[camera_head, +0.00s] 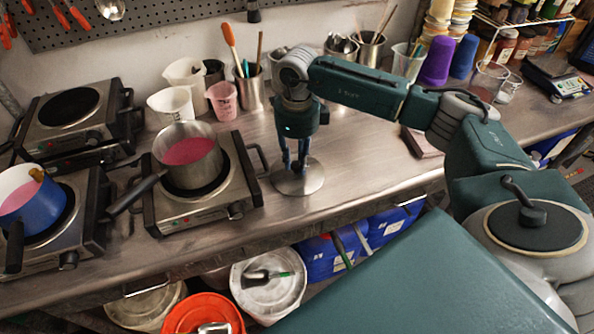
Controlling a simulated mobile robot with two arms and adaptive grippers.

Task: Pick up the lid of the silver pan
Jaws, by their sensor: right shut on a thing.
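The silver pan (187,160) stands uncovered on a hot plate with pink liquid in it, its dark handle pointing to the lower left. Its round silver lid (311,184) is on the counter to the right of that hot plate, or just above it; I cannot tell which. My right gripper (296,170) points straight down over the lid's middle and is shut on the lid. The fingers hide the lid's grip. My left gripper is not in view.
A blue pan (30,205) stands on the left hot plate; an empty hot plate (70,125) is behind. Beakers and a tool cup (250,92) line the wall. Buckets stand below the counter's front edge. Counter (355,165) right of the lid is clear.

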